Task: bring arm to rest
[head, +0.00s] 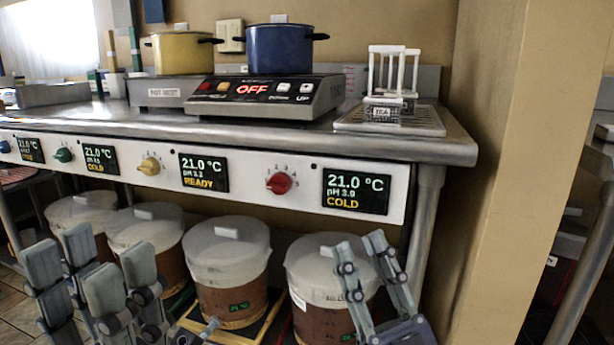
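My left gripper (91,264) is at the lower left of the head view, in front of the lidded buckets at the left. Its grey fingers point up and stand apart, with nothing seen between them. My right gripper (361,247) is at the bottom, right of centre, in front of the rightmost bucket (308,262). Its two fingers are spread and hold nothing that I can see. Most of both arms is out of the picture.
Several lidded buckets, one with its lid (228,245) fully visible, stand under the steel counter (445,150). On the counter are a hot plate (262,100) reading OFF, a blue pot (279,52), a yellow pot (181,55) and a tea rack (388,108). A wall edge is at right.

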